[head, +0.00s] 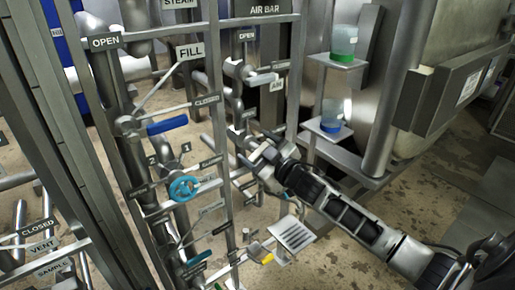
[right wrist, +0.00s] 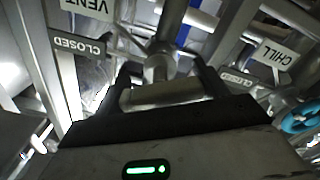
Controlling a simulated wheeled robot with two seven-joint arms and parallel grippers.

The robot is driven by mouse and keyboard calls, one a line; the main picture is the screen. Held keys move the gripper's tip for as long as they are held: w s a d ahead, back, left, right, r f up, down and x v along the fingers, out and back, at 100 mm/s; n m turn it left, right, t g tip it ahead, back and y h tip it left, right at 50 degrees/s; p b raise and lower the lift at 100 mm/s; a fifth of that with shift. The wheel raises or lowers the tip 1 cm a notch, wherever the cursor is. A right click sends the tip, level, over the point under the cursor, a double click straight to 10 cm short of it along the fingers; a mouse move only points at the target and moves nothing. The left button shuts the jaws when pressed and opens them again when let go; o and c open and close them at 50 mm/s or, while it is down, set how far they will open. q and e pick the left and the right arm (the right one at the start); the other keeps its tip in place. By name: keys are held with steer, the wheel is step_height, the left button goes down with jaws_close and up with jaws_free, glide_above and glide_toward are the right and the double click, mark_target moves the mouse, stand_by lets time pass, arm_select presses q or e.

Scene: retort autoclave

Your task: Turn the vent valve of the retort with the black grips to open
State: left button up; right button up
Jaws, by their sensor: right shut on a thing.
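My right gripper (head: 262,158) reaches into the pipe rack from the lower right in the head view, in front of the right-hand column of valves. In the right wrist view, where lettering appears upside down, its two dark fingers (right wrist: 167,82) are shut on a pale metal valve handle (right wrist: 165,95) below a round valve stem. A VENT sign (right wrist: 88,5) and a CLOSED plate (right wrist: 78,46) are to the left of this valve. The gripper hides most of the handle in the head view, and I cannot make out black grips. My left gripper is not in view.
A blue lever (head: 167,126) and a teal handwheel (head: 184,188) are on the column to the left. A FILL sign (head: 190,51) hangs above. A shelf (head: 338,62) with bottles stands right of the rack. A slotted plate (head: 292,236) lies below my arm.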

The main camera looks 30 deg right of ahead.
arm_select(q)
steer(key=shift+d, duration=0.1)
arm_select(e)
steer(key=o, duration=1)
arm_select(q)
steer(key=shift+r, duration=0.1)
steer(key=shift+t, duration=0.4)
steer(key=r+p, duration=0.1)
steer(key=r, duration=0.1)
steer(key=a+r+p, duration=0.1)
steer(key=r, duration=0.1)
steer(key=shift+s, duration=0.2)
arm_select(e)
steer(key=s, duration=1)
steer(key=s+d, duration=0.1)
steer(key=s, duration=0.5)
steer(key=shift+d, duration=0.1)
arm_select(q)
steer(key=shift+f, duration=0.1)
